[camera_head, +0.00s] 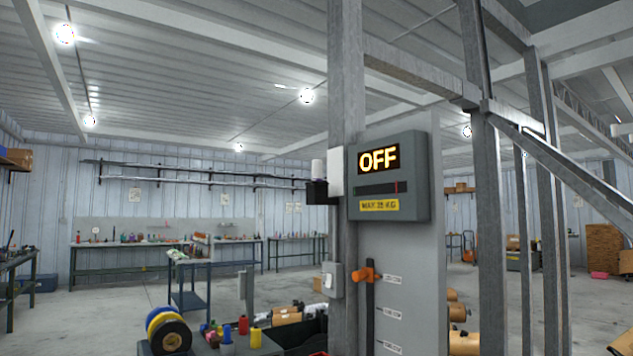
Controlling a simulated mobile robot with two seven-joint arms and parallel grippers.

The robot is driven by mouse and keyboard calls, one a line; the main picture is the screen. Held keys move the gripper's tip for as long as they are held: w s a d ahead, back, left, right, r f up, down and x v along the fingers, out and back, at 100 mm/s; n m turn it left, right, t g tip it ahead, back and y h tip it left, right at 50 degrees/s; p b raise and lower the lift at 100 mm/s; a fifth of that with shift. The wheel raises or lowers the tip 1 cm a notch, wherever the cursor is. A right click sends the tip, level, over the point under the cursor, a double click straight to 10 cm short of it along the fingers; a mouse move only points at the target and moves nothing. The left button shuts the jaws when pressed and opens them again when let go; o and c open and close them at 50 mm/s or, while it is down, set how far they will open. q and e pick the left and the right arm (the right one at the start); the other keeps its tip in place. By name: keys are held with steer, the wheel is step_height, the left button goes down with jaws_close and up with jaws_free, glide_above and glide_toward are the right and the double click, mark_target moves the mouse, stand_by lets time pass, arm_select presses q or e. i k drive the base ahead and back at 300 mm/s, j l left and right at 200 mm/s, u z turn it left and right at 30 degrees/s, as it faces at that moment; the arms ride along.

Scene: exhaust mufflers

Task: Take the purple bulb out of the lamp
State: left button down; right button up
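Lit round ceiling lights, such as one at the upper left (64,34) and one near the middle (306,96), glow white. Neither of my grippers is in view.
A grey panel with an "OFF" display (378,159) hangs on a steel post (346,70) close ahead. An orange-handled lever (367,275) sits below it. Spools (168,333) and small coloured containers (243,325) stand at the lower left. Workbenches (130,246) line the back wall; floor between is partly clear.

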mark_target(316, 164)
steer(key=i+j+z, duration=0.1)
steer(key=i+j, duration=0.35)
steer(key=j, duration=0.2)
steer(key=i+j+z, duration=0.25)
steer(key=i+j, duration=0.2)
steer(key=j, duration=0.2)
steer(key=i+j+z, duration=0.1)
steer(key=j, duration=0.25)
steer(key=i+j, duration=0.25)
steer(key=j, duration=0.15)
steer(key=i+j+z, duration=0.15)
steer(key=j, duration=0.2)
steer(key=i, duration=0.05)
